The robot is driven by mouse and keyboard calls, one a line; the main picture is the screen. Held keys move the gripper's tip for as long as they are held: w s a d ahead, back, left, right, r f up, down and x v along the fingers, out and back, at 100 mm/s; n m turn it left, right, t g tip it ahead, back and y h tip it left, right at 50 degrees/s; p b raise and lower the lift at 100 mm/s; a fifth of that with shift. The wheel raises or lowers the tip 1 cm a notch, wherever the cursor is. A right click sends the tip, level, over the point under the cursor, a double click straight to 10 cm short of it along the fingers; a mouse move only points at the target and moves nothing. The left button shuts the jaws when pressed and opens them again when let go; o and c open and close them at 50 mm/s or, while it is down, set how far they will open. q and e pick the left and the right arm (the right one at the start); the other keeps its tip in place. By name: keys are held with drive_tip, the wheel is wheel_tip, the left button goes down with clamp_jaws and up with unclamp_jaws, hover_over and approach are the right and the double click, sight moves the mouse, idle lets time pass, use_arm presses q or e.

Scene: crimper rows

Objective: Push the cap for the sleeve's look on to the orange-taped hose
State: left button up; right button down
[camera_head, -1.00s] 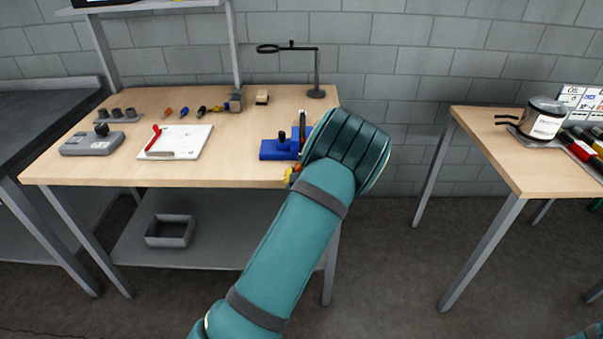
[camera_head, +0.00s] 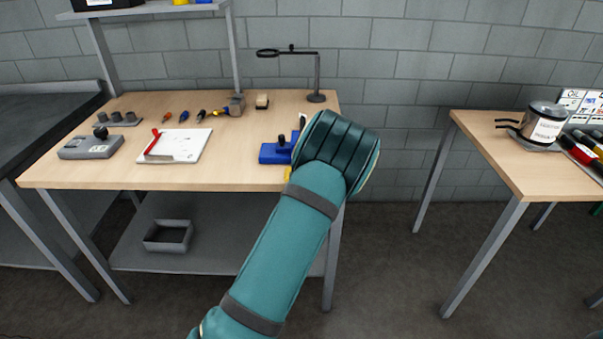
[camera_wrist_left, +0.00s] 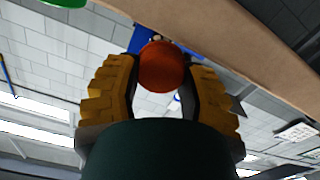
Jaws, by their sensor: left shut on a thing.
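My left gripper (camera_wrist_left: 162,66) is shut on an orange round-ended thing (camera_wrist_left: 162,68), which sits between its yellow fingers in the left wrist view. I cannot tell what this thing is in full. In the head view my teal left arm hides most of the gripper at the table's front right corner. A blue fixture (camera_head: 272,153) with a black knob stands just left of the arm; its right part is hidden. Small coloured pieces, one orange-red (camera_head: 168,118), one blue (camera_head: 184,116), lie in a row at the back. I cannot pick out the cap or the orange-taped hose for certain. My right gripper is out of view.
The wooden table (camera_head: 235,170) holds a white board (camera_head: 185,140) with a red-handled tool, a grey device (camera_head: 90,148), a grey rack (camera_head: 117,122) and a magnifier stand (camera_head: 316,95). A second table (camera_head: 500,150) at right bears a labelled can (camera_head: 543,125). Floor lies between them.

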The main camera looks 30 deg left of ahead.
use_arm(q)
drive_tip(key=shift+w+a, duration=0.15)
drive_tip(key=o, duration=0.8)
drive_tip(key=v, duration=1.2)
